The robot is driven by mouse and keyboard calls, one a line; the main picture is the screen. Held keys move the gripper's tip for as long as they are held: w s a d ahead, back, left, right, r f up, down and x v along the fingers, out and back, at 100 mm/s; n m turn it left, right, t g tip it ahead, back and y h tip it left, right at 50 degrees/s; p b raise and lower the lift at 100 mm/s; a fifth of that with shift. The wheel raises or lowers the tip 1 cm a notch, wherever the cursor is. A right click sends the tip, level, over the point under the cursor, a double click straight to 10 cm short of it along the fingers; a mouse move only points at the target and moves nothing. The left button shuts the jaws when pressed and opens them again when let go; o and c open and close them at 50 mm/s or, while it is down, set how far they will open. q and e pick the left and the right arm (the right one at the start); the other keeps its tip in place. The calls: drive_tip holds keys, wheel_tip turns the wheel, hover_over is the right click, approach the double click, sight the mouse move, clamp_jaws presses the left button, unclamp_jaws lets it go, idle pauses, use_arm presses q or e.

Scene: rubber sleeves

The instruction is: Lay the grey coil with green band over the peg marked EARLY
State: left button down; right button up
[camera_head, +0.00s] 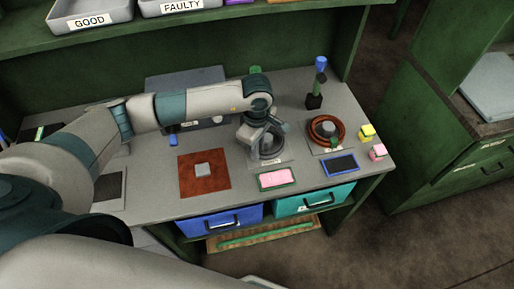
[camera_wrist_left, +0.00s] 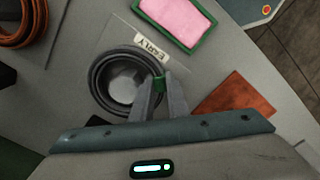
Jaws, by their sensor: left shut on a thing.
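The grey coil with the green band (camera_wrist_left: 98,82) is in my left gripper, whose fingers close on it at the green band in the left wrist view (camera_wrist_left: 160,98). In the head view my left gripper (camera_head: 262,140) points down over the coil (camera_head: 268,152), partly hiding it. The EARLY label (camera_wrist_left: 153,47) lies on a grey plate just beyond the coil's rim. A pale round surface shows inside the coil; I cannot tell whether it is the peg, or how high the coil is. My right gripper is not in view.
A red-brown coil (camera_head: 315,127) lies on a plate to the right. A pink pad in a green frame (camera_head: 277,179) is close in front; a dark pad in a blue frame (camera_head: 341,165) is right of it. A brown mat (camera_head: 190,181) with a grey block is left. Yellow and pink blocks stand at the right edge.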

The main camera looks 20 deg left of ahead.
use_arm(q)
drive_tip(key=shift+f, duration=0.1)
drive_tip(key=c, duration=2)
unclamp_jaws()
drive_tip(key=shift+r, duration=0.5)
wheel_tip(320, 180, up, 11)
drive_tip(key=b, duration=0.4)
drive_tip(key=shift+r+b, duration=0.2)
drive_tip(key=shift+b, duration=0.1)
